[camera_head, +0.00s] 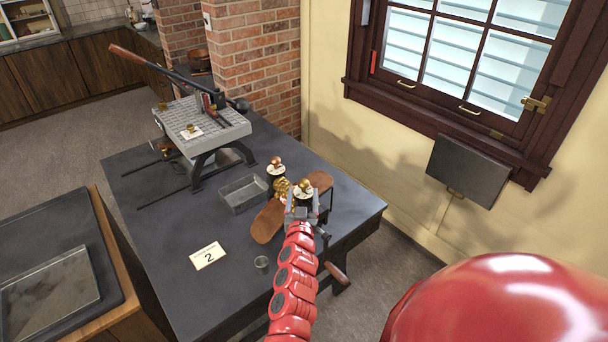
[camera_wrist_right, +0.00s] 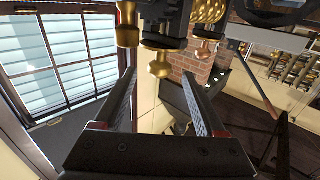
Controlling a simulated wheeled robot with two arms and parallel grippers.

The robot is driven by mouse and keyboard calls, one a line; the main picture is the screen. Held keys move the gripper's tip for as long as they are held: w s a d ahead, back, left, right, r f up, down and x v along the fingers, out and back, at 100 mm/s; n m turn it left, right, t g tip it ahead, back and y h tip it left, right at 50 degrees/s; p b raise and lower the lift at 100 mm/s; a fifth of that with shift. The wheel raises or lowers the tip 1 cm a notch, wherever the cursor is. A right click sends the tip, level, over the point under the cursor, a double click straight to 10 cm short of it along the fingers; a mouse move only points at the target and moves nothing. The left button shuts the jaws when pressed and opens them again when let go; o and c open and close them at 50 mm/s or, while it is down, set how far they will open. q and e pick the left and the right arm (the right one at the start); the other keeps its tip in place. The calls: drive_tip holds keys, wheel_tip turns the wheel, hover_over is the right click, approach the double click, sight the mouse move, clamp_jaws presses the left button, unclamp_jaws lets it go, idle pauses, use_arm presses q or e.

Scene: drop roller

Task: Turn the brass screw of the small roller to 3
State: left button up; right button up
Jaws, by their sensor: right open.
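The small roller (camera_head: 283,188) stands on the dark bench, with brass rollers between black end frames and brown wooden boards on both sides. A brass screw (camera_head: 305,186) tops its near frame; a copper-coloured knob (camera_head: 276,161) tops the far one. My right gripper (camera_head: 303,207) is at the near end, close to the near screw. In the right wrist view, its open fingers (camera_wrist_right: 160,78) point towards a brass knob (camera_wrist_right: 160,66), which shows between the tips; contact cannot be told. Another brass part (camera_wrist_right: 127,28) shows above left. Scale marks are too small to read. My left gripper is out of view.
A card reading 2 (camera_head: 208,256) and a small metal cup (camera_head: 262,262) lie on the bench (camera_head: 170,240). A machine with a grey bed (camera_head: 205,127) and long lever stands further back. A window is at right.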

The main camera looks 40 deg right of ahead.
sight(303, 180)
drive_tip(key=p+x, duration=0.2)
drive_tip(key=x, duration=0.4)
drive_tip(key=shift+w+r, duration=0.2)
drive_tip(key=shift+w, duration=0.05)
drive_tip(key=shift+w+d+f+p, duration=0.15)
drive_tip(key=shift+w+d+p, duration=0.4)
drive_tip(key=shift+d, duration=0.1)
clamp_jaws()
